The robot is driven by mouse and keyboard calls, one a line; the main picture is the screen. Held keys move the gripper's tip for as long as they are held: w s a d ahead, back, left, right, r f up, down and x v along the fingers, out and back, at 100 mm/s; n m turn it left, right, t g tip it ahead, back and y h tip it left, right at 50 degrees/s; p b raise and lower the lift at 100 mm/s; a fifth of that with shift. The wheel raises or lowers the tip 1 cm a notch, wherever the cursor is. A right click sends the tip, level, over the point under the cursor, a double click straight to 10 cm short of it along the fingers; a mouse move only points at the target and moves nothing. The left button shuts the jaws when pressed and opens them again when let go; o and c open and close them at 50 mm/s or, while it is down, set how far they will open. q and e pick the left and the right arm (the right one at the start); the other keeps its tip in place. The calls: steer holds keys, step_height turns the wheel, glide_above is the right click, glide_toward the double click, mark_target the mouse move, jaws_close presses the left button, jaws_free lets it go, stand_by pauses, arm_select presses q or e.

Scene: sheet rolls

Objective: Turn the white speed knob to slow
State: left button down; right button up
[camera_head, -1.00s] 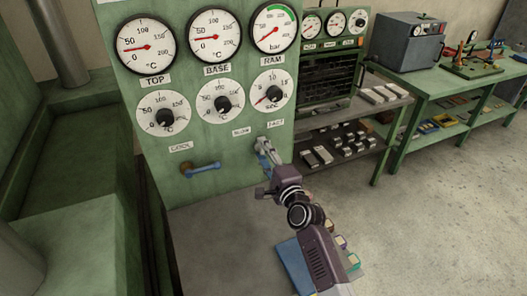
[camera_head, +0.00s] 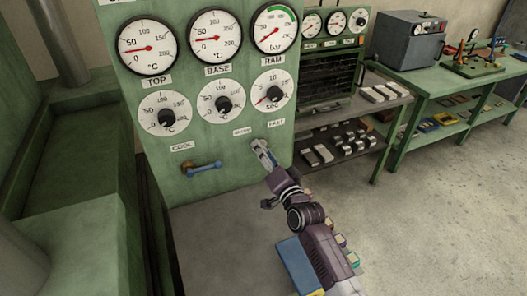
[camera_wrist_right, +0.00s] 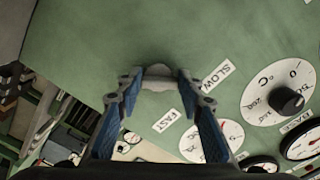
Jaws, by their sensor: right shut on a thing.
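The white speed knob (camera_wrist_right: 158,74) shows in the right wrist view between my right fingertips, on the green panel. A SLOW label (camera_wrist_right: 217,76) and a FAST label (camera_wrist_right: 166,121) are beside it. In the head view the SLOW label (camera_head: 242,132) is up and left of the gripper tips, and the FAST label (camera_head: 276,122) up and right. My right gripper (camera_head: 261,148) is shut on the knob, its fingers on either side, and mostly hides it in the head view. The knob's pointer cannot be made out. My left gripper is not in view.
The green panel (camera_head: 205,125) bears dials with black knobs above the gripper. A grey tabletop (camera_head: 215,220) is below. A shelf with metal blocks (camera_head: 340,145) stands to the right.

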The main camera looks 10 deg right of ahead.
steer(key=shift+f+n, duration=0.2)
steer(key=shift+n, duration=0.1)
steer(key=o, duration=1.2)
steer(key=shift+r, duration=0.1)
steer(key=shift+c, duration=0.2)
steer(key=shift+s, duration=0.15)
steer(key=s+d, duration=0.2)
steer(key=s, duration=0.9)
steer(key=shift+s+d, duration=0.15)
steer(key=shift+s, duration=0.15)
